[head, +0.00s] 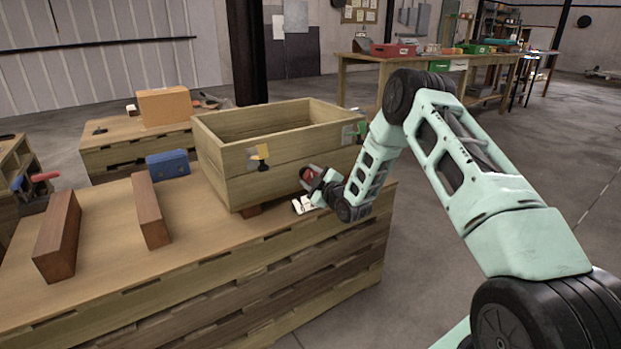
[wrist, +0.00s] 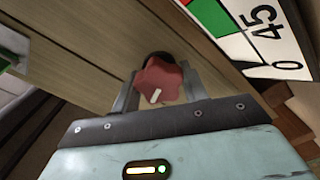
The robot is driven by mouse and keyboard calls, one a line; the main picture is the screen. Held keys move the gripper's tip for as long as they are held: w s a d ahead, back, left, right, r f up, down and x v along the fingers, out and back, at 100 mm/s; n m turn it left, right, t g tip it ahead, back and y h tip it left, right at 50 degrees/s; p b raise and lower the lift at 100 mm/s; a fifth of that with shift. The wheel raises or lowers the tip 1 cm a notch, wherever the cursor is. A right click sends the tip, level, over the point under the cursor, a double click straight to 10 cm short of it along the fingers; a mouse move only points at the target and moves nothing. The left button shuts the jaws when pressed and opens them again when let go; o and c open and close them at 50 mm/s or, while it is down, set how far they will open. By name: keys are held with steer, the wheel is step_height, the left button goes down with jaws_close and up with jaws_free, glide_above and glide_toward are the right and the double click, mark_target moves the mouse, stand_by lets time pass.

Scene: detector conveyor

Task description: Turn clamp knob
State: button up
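The red lobed clamp knob (wrist: 160,80) with a white mark sits on the wooden crate's side. Its mark points toward the lower left in the wrist view. My gripper (wrist: 160,84) has one finger on each side of the knob, close against its edges, and appears shut on it. In the head view my gripper (head: 317,181) is at the crate's front right, where the red knob (head: 306,173) partly shows. A dial plate (wrist: 268,32) with green and red fields and the numbers 45 and 0 is at the knob's upper right.
The open wooden crate (head: 228,168) stands on a wooden workbench (head: 100,236). Two brown blocks (head: 58,236) (head: 150,212) and a blue box (head: 168,164) lie to its left. A yellow-tagged clamp (head: 260,156) is on the crate's front. Open floor lies to the right.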

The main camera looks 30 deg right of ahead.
steer(key=c, duration=0.4)
steer(key=m, duration=0.4)
steer(key=shift+m, duration=0.3)
steer(key=m, duration=0.3)
steer(key=shift+m, duration=0.3)
steer(key=m, duration=0.4)
steer(key=shift+d, duration=0.1)
steer(key=shift+m, duration=2.2)
steer(key=shift+f, duration=0.1)
